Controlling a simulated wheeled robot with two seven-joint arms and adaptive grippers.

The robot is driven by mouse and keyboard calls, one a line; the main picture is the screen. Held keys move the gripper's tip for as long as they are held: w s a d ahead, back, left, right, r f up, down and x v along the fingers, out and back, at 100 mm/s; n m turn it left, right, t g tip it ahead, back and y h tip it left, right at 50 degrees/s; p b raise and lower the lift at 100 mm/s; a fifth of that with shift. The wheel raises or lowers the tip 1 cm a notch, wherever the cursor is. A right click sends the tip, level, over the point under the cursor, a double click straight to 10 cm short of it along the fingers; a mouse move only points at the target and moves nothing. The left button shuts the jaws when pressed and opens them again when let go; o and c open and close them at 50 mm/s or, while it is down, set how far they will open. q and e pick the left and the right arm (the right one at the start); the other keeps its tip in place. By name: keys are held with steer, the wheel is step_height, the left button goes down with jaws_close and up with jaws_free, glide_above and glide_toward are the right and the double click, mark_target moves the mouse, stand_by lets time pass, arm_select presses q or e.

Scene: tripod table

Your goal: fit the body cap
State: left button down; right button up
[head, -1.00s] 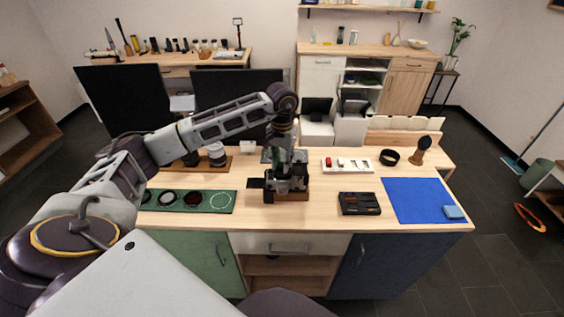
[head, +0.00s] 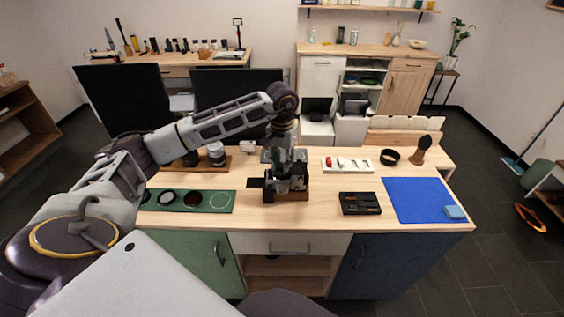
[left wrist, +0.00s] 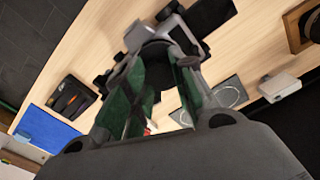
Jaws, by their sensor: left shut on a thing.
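The camera (head: 284,190) stands near the middle of the table in the head view, on a wooden block (head: 302,196). It also shows in the left wrist view (left wrist: 191,38). My left gripper (head: 284,163) points down onto the camera. In the left wrist view its green-padded fingers (left wrist: 160,70) are shut on a dark round piece (left wrist: 157,48), which appears to be the body cap. The piece lies right at the camera's body; I cannot tell whether it is seated. In the head view the gripper and camera hide the cap. My right gripper is not in view.
A green mat (head: 179,208) with dark discs and one empty white circle lies left. A black tray (head: 360,203), a blue mat (head: 415,197), a white holder (head: 347,166) and a black ring (head: 390,157) lie right. Bare wood is free before the camera.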

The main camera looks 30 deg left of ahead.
arm_select(q)
steer(key=shift+f+b, duration=0.6)
steer(key=shift+b, duration=0.05)
stand_by(1.4)
steer(key=shift+s+f, duration=0.1)
steer(key=shift+f, duration=0.1)
stand_by(1.2)
steer(key=shift+m+b, duration=0.65)
steer(key=shift+m, duration=0.55)
steer(key=shift+f, duration=0.1)
steer(key=shift+m, duration=0.5)
steer(key=shift+m+b, duration=0.55)
steer(key=shift+m, duration=0.15)
steer(key=shift+s, duration=0.1)
